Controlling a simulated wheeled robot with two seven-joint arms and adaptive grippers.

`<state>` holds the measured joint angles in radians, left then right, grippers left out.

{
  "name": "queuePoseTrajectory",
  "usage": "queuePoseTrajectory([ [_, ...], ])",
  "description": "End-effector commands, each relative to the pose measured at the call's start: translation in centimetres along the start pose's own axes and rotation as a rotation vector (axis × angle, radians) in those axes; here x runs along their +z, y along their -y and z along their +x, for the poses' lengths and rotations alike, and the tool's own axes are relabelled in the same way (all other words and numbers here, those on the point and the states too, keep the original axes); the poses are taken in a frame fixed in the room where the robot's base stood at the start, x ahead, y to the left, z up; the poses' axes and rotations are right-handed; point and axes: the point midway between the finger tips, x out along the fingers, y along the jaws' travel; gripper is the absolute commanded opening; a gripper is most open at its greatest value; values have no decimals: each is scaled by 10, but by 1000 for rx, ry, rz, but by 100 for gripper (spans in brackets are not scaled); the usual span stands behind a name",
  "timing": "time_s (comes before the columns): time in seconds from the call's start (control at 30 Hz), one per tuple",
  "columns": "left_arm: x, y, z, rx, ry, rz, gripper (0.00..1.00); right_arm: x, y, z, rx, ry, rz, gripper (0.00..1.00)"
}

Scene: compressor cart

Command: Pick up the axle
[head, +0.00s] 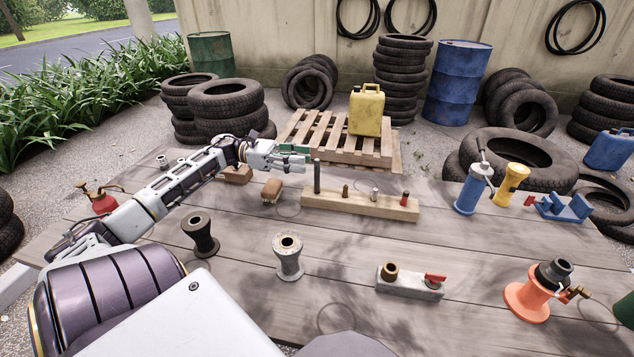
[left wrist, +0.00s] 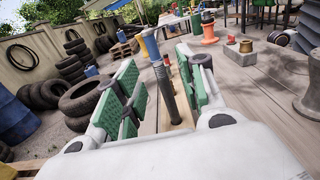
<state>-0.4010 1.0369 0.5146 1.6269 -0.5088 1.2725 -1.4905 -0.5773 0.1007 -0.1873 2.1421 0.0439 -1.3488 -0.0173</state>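A tall dark rod, which looks like the axle (head: 317,176), stands upright in a long wooden block (head: 345,202) near the table's far side. Shorter pegs stand in the same block. My left gripper (head: 301,157) is just left of the rod's upper part, its green-padded fingers apart and pointing toward it. In the left wrist view the rod (left wrist: 165,95) shows in the gap between the two fingers, touching neither as far as I can see. Whether it is fully between the fingertips I cannot tell. My right gripper is out of view.
A dark spool (head: 201,234) and a grey spool (head: 289,257) stand nearer on the table. A grey block with a red-handled part (head: 411,284) and an orange stand (head: 530,298) are at right. A brown-topped brush (head: 271,190) lies left of the wooden block.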

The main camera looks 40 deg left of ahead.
Motion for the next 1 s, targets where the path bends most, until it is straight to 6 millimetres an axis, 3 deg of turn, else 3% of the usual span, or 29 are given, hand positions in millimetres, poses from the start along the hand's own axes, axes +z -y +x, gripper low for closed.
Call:
queuePoseTrajectory([
  [0.33,0,-1,4,0,-1,1,40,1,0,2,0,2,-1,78],
  [0.8,0,-2,48,-1,-1,0,40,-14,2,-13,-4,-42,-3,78],
  [1.0,1,-3,52,1,0,0,40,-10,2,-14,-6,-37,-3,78],
])
